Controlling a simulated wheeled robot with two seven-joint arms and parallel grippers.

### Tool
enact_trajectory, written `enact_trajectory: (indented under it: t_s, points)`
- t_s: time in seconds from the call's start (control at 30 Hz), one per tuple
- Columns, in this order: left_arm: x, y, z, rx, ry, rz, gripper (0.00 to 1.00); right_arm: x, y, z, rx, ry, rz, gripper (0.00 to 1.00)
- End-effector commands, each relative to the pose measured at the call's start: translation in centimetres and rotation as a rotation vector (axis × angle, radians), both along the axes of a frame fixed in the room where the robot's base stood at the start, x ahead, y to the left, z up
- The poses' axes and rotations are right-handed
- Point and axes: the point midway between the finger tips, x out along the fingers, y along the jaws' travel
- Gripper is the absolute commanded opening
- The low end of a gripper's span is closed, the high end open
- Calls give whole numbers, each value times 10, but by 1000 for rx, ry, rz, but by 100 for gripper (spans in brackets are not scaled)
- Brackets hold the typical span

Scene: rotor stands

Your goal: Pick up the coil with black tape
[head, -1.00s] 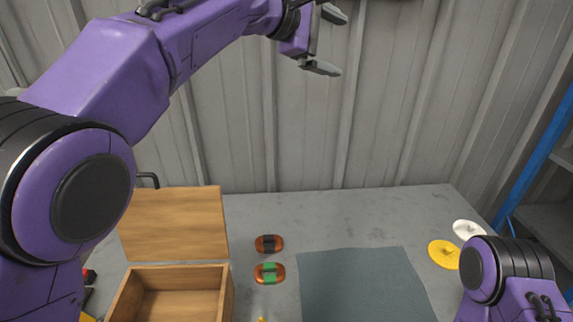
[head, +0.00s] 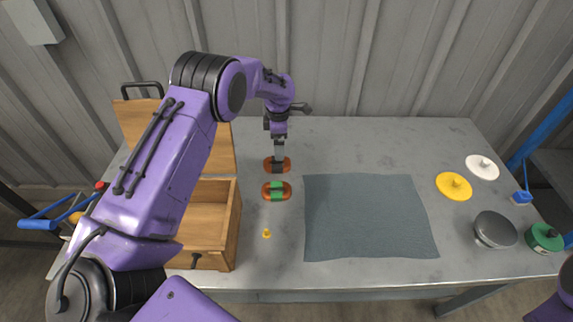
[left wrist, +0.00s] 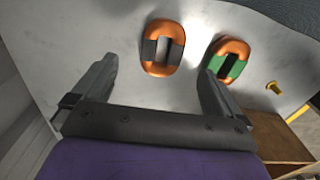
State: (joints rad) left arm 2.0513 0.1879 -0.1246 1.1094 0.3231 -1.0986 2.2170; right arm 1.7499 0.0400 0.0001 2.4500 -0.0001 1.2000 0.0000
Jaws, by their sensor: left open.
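The coil with black tape (head: 286,166) is an orange-brown oval ring lying flat on the grey table. My left gripper (head: 279,155) points down over it, and its fingers cover the coil's middle in the head view. In the left wrist view the black-taped coil (left wrist: 150,50) lies ahead, between the lines of the two spread fingers (left wrist: 160,75), which are open and empty. The coil with green tape (head: 276,197) lies just in front of it, and shows right of the right finger in the left wrist view (left wrist: 240,66). My right gripper is out of view.
A wooden box (head: 235,225) with its lid raised stands left of the coils. A small yellow piece (head: 267,233) lies in front of them. A blue-grey mat (head: 370,220) is to the right. Yellow (head: 454,186) and white (head: 482,167) discs lie further right.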

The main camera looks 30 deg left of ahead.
Motion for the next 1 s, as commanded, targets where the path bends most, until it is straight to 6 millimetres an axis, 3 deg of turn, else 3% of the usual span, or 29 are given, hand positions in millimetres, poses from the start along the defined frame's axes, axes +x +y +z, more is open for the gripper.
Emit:
enact_trajectory:
  t_s: [0.47,0.73,0.77,0.97,1.0]
  points:
    - [-9,4,-71,-2,-2,-3,100,0,0,24,0,0,0,43]
    - [-8,3,-78,-3,-5,-3,100,0,0,23,0,0,0,43]
    - [-8,3,-78,-3,-5,-3,94,0,0,23,0,0,0,43]
    - [-7,3,-78,-2,-6,-3,28,0,0,23,0,0,0,43]
    - [-7,3,-77,-2,-7,-3,25,0,0,23,0,0,0,43]
